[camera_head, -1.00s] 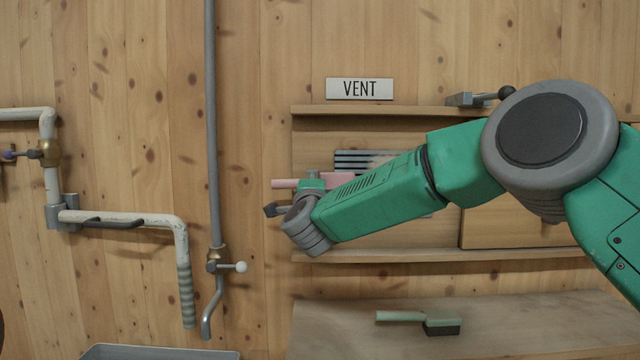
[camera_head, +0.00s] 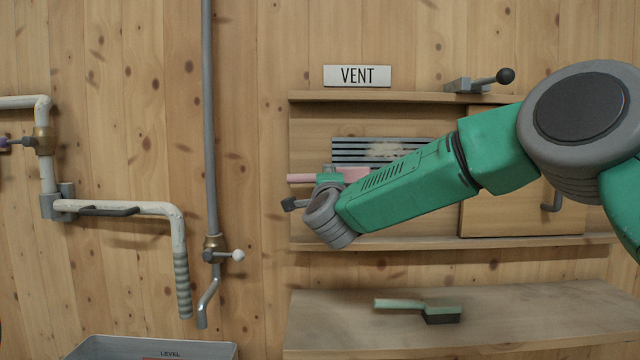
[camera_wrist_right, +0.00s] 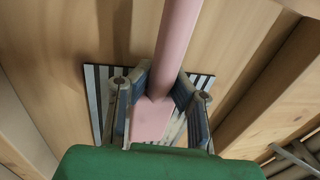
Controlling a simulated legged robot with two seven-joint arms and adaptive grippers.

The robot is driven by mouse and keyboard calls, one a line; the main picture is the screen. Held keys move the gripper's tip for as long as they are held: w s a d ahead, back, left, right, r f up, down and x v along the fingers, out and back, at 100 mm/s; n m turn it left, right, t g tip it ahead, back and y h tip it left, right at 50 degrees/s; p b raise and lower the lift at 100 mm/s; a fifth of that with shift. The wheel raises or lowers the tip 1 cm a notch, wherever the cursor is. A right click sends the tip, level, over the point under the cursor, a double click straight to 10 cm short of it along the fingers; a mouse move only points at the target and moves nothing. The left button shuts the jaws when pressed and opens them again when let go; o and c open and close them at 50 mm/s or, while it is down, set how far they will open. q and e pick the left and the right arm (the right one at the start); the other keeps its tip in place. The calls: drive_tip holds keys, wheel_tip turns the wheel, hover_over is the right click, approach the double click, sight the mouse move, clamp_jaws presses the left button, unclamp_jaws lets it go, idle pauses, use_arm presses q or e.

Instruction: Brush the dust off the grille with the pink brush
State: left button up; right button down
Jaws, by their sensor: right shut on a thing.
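The grille (camera_head: 346,145) is a dark and light striped panel on the wooden back under the VENT sign. A pale dust patch (camera_head: 388,150) lies on its right part. My right gripper (camera_head: 328,178) is in front of the grille's lower left and shut on the pink brush (camera_head: 300,178). The brush handle points left and its head (camera_head: 356,173) points right. In the right wrist view, the fingers (camera_wrist_right: 160,95) hold the pink brush (camera_wrist_right: 180,40) with the grille (camera_wrist_right: 97,105) behind it. I cannot tell whether the bristles touch the grille. My left gripper is not in view.
A green brush (camera_head: 400,304) with dark bristles lies on the lower shelf (camera_head: 540,325). A lever (camera_head: 480,82) stands on the upper ledge. Pipes (camera_head: 120,207) and a grey bin (camera_head: 150,348) are at left.

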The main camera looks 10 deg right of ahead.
sight(352, 178)
drive_tip(key=shift+s+d+r+b, duration=0.1)
drive_tip(key=shift+s+d+b, duration=0.2)
drive_tip(key=shift+d, duration=0.55)
drive_tip(key=shift+s+d+f+b, duration=0.1)
drive_tip(key=shift+d+b, duration=0.35)
drive_tip(key=shift+d, duration=0.35)
drive_tip(key=shift+s+d+r+b, duration=0.15)
drive_tip(key=shift+d+b, duration=0.2)
drive_tip(key=shift+d, duration=0.5)
drive_tip(key=shift+s+d+b, duration=0.2)
drive_tip(key=shift+d, duration=0.45)
drive_tip(key=shift+s+d+b, duration=0.15)
drive_tip(key=shift+d+b, duration=0.05)
drive_tip(key=shift+d, duration=0.45)
drive_tip(key=s+d+b, duration=0.2)
drive_tip(key=d+b, duration=0.1)
drive_tip(key=d, duration=0.7)
drive_tip(key=shift+s+d, duration=0.25)
drive_tip(key=shift+d, duration=0.05)
drive_tip(key=r+b+v, duration=0.1)
drive_tip(key=b+v, duration=0.1)
drive_tip(key=v, duration=0.4)
drive_tip(key=shift+s+a, duration=0.1)
drive_tip(key=shift+a, duration=0.05)
